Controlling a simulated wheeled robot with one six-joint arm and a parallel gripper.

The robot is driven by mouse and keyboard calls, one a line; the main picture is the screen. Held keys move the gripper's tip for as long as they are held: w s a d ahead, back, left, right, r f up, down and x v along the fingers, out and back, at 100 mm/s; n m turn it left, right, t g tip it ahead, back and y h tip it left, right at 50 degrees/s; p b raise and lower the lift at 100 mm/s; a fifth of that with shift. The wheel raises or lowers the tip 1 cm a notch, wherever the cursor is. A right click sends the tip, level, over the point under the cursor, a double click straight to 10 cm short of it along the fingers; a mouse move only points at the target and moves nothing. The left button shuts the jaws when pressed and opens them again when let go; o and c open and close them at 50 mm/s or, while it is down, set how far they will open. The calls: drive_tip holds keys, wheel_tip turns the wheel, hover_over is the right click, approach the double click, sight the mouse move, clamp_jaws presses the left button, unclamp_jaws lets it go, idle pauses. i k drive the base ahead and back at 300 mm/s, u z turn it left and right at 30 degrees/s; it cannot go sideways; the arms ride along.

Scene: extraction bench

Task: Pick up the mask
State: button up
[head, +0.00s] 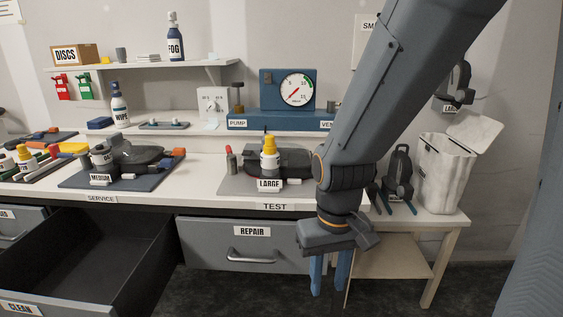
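Several dark mask-like items are in the head view, and I cannot tell which one the task means. One mask (137,156) lies on the dark mat labelled MEDIUM at the left. Another dark mask (294,160) lies on the grey mat labelled LARGE, partly behind a yellow-capped bottle. A dark item with straps (399,172) stands on the side table at the right. Another dark item (460,83) hangs on the right wall above a partly hidden label. My gripper (330,276) points down in front of the bench's right end, its blue fingers apart with nothing visible between them.
An open, empty-looking drawer (95,255) juts out at lower left; the REPAIR drawer (250,245) is shut. A white lidded bin (444,172) stands on the side table (452,222). A blue gauge unit (287,90) and shelf (150,66) are behind the bench.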

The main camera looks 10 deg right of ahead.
sight(296, 158)
drive_tip(key=u, duration=0.55)
drive_tip(key=k, duration=0.65)
drive_tip(key=u, duration=1.05)
drive_tip(key=i, duration=1.4)
drive_tip(key=z, duration=0.9)
drive_tip(key=i, duration=0.65)
drive_tip(key=z, duration=0.75)
